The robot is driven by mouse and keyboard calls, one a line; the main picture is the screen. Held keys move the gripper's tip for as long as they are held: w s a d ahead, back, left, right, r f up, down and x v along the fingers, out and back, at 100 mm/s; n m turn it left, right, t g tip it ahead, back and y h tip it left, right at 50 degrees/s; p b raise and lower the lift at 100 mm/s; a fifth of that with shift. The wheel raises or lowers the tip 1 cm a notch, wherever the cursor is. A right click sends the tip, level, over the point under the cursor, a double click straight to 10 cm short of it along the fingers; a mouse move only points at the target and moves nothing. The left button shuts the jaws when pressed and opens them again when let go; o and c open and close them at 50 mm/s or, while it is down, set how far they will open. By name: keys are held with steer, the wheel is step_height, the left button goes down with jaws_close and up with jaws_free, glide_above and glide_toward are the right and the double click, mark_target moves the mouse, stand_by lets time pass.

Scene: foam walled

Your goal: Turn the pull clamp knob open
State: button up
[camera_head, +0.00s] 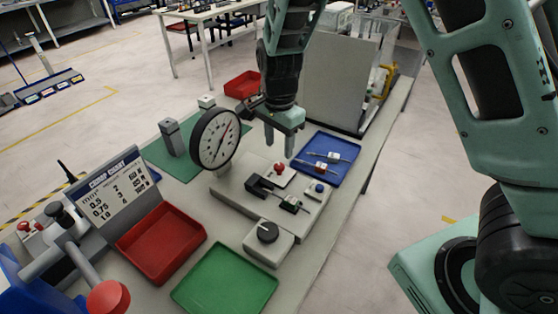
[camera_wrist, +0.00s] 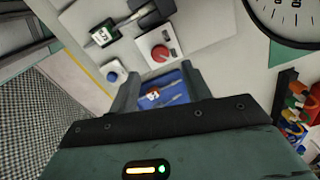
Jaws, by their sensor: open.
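The pull tester (camera_head: 232,195) is a pale base with a round dial gauge (camera_head: 215,138) at its left end. A red knob (camera_head: 280,167) sits on a pale plate on it, beside a black clamp (camera_head: 262,187) holding a labelled piece (camera_head: 290,203). A blue button (camera_head: 319,187) is to the right. A black rotary knob (camera_head: 267,232) is on a separate box in front. Which one is the pull clamp knob is not marked. My gripper (camera_head: 279,143) is open and empty above the red knob. In the wrist view, the red knob (camera_wrist: 160,53) shows just beyond the fingertips (camera_wrist: 160,77).
A blue tray (camera_head: 346,150) with small leads lies behind the tester. A red tray (camera_head: 163,243) and green tray (camera_head: 225,280) lie in front. A grey panel (camera_head: 340,83) stands at the back. The dial gauge is close to the left of my gripper.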

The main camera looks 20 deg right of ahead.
mark_target(279, 166)
step_height(279, 166, down, 7)
steer(key=shift+r, duration=0.1)
stand_by(0.3)
steer(key=c, duration=1)
